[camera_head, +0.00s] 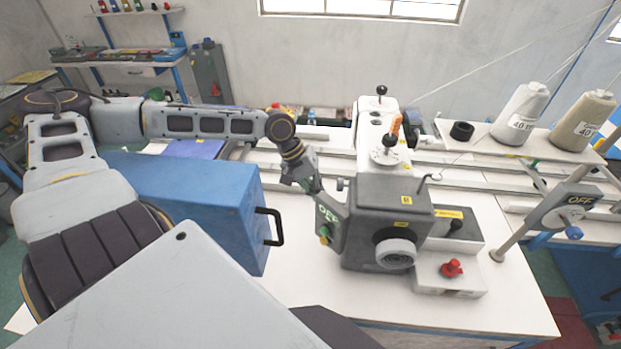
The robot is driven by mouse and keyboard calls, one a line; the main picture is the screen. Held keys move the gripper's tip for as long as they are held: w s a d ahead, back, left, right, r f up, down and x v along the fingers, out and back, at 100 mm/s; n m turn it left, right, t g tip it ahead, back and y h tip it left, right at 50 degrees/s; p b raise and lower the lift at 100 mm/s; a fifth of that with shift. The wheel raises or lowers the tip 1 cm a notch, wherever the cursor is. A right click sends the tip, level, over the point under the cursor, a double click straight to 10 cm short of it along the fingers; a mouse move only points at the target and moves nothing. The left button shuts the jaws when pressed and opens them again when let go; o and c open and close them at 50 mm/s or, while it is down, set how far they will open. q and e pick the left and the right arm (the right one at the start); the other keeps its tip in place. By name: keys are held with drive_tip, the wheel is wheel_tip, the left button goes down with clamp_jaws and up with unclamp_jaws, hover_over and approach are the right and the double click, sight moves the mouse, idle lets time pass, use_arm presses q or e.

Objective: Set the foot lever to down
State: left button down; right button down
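The grey sewing machine head (389,215) stands on the white table, with a round dial (395,253) on its front. A small knobbed lever (341,184) sticks out on its left and a thin bent lever (430,180) rises at its upper right. I cannot tell which is the foot lever, or its position. My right gripper is not in view.
A blue box (190,200) with a black handle stands left of the machine. A red knob (452,267) sits on the base at the right. Two thread cones (521,114) (583,121) stand behind. The table front (310,275) is clear.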

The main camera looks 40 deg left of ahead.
use_arm(q)
drive_tip(key=shift+a+r+p, duration=0.15)
drive_tip(key=shift+r+p, duration=0.2)
drive_tip(key=shift+r, duration=0.05)
drive_tip(key=shift+s+a+r+p, duration=0.1)
drive_tip(key=shift+a+r+p, duration=0.1)
drive_tip(key=shift+r+p, duration=0.15)
drive_tip(key=shift+a+r, duration=0.15)
drive_tip(key=shift+r, duration=0.1)
drive_tip(key=shift+v, duration=1.2)
